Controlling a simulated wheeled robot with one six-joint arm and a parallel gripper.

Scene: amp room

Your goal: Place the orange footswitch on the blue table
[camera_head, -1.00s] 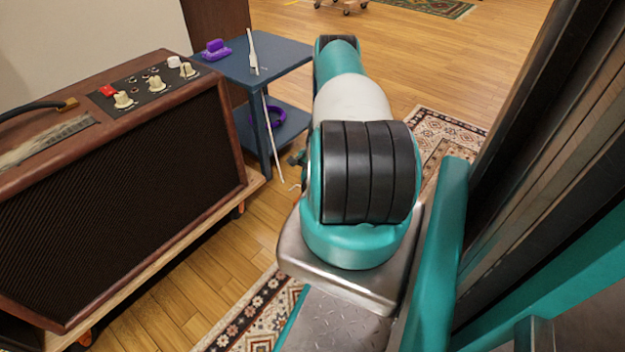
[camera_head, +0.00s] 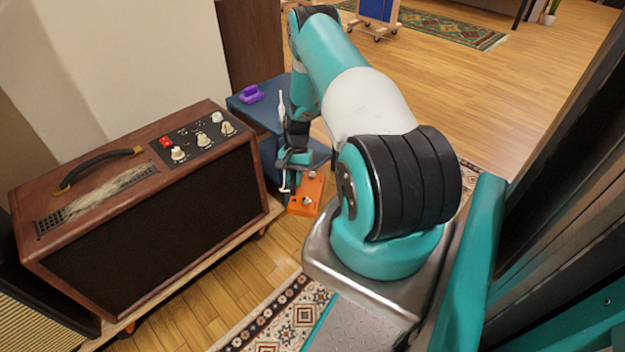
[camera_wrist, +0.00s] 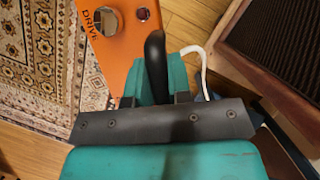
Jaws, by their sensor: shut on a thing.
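The orange footswitch (camera_head: 307,195) hangs from my gripper (camera_head: 294,160) in the head view, low and in front of the blue table (camera_head: 240,108). In the wrist view the footswitch (camera_wrist: 118,50) shows a "DRIVE" label and round metal parts, close against the fingers of my gripper (camera_wrist: 158,75). My gripper is shut on it. A white cable shows beside the fingers. The blue table stands behind my gripper, next to the amplifier, and my arm covers much of its top and lower shelf.
A purple object (camera_head: 251,94) lies on the table's top. A brown amplifier (camera_head: 150,200) with a handle and knobs stands on a wooden platform at the left. A patterned rug (camera_head: 285,318) lies below. Open wooden floor (camera_head: 470,100) lies at the right back.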

